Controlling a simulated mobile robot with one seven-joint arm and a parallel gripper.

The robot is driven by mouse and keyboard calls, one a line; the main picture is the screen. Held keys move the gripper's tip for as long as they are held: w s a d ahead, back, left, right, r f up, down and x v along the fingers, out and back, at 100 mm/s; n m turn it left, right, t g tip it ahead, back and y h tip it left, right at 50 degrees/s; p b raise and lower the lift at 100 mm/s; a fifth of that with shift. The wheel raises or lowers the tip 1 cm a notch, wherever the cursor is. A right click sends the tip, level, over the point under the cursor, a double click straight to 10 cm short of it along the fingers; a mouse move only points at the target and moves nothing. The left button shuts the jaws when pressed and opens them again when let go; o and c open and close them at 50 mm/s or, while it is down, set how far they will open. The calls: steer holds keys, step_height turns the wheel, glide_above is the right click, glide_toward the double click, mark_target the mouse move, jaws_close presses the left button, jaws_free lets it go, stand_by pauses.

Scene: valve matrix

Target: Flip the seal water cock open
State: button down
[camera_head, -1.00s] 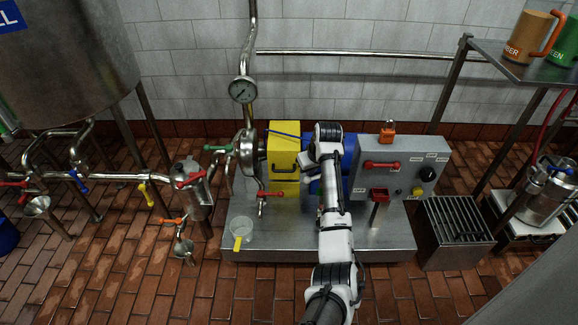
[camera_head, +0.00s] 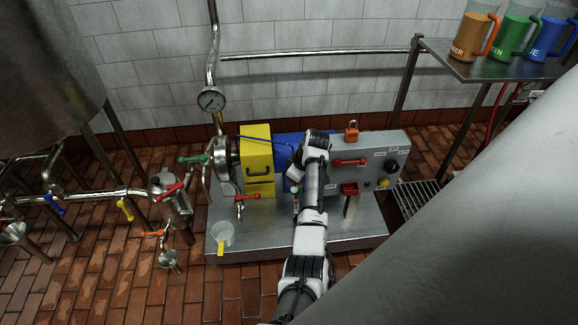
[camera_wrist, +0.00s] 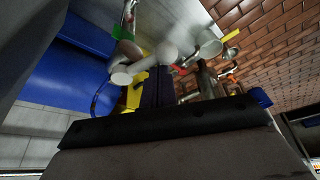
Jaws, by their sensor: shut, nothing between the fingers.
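A small upright fitting with a red and green part (camera_head: 296,198) stands on the steel skid, close beside my arm. It may be the seal water cock, but my arm partly covers it and I cannot tell its handle position. My gripper (camera_head: 297,174) hangs at the folded end of my arm, in front of the blue motor (camera_head: 288,150) and right of the yellow box (camera_head: 257,155). It is shut and empty. In the wrist view, my gripper (camera_wrist: 160,122) fills the bottom as a dark bar, with grey cylindrical parts (camera_wrist: 125,72) beyond it. I cannot see contact.
Left of the yellow box are the pump (camera_head: 224,165), a red-handled valve (camera_head: 247,197) and a clear cup (camera_head: 222,234). A large grey surface (camera_head: 480,220) blocks the lower right.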

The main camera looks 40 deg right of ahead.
steer(key=shift+s+d+p, duration=0.4)
steer(key=shift+s+p, duration=0.05)
steer(key=shift+s, duration=0.05)
steer(key=shift+s+d, duration=0.1)
stand_by(0.5)
steer(key=shift+w+a+r+p, duration=0.1)
steer(key=shift+w+a+p, duration=0.15)
steer(key=shift+a+p, duration=0.1)
step_height(320, 180, up, 10)
steer(key=shift+p, duration=0.4)
stand_by(0.4)
